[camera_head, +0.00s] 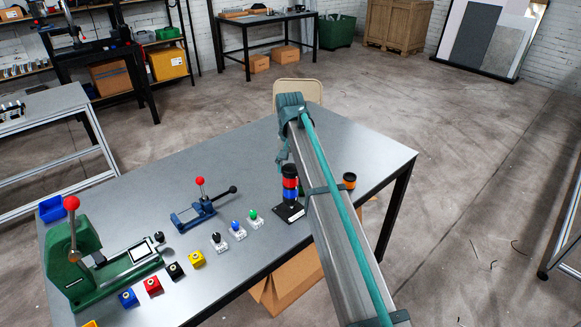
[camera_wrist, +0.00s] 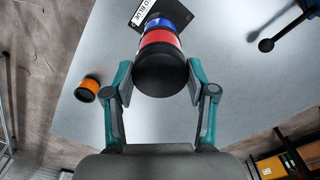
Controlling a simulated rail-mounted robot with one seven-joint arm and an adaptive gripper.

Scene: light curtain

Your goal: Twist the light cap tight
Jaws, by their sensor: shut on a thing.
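The light tower stands upright on a black base plate (camera_head: 289,212) on the table, with a red section (camera_head: 290,183) and a blue section (camera_head: 290,194). Its black cap (camera_wrist: 160,70) sits on top, directly above the red section in the wrist view. My gripper (camera_wrist: 159,78) has its two teal fingers on either side of the black cap and is shut on it. The cap's threads are hidden, so how tight it sits cannot be told. A loose orange light section (camera_head: 349,182) with black ends lies apart, right of the tower; the wrist view also shows it (camera_wrist: 87,90).
My arm passes over the table's right side.

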